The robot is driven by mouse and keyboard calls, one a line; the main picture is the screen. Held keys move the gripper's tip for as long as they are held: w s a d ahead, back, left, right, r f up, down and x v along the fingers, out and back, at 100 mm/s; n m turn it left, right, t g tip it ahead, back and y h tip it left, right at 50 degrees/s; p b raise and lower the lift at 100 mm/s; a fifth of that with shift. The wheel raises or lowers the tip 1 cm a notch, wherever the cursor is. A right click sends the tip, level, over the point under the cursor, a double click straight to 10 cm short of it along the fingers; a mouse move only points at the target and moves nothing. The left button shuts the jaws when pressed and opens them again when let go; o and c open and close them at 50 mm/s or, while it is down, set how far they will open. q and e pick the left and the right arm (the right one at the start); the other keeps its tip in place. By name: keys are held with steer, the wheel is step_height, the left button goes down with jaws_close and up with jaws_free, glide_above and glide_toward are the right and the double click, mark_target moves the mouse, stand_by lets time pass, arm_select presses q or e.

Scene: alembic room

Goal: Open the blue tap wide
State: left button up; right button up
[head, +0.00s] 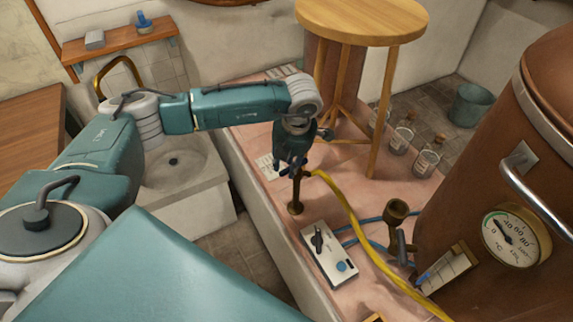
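A brass standpipe (296,194) rises from the pink tiled counter, with a yellow hose (349,212) running from near its top. A small dark blue part shows at its top, beside my fingers; this looks like the blue tap, but most of it is hidden by my gripper. My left gripper (294,168) points down right at the top of the standpipe. Its fingers are small and dark here, so I cannot tell whether they are open or closed on the handle. My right gripper is out of view.
A control box (329,254) with a black knob and blue button sits in front of the standpipe. A copper vessel (470,190) with a gauge (516,236) stands at right. A round wooden stool (361,20) and glass bottles (402,137) are behind. A sink (174,162) is at left.

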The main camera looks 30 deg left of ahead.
arm_select(q)
steer(key=shift+o, duration=0.7)
step_height(320, 180, up, 12)
steer(key=s+d, duration=0.1)
steer(key=d, duration=0.1)
steer(key=shift+d+f, duration=0.1)
steer(key=shift+f, duration=0.05)
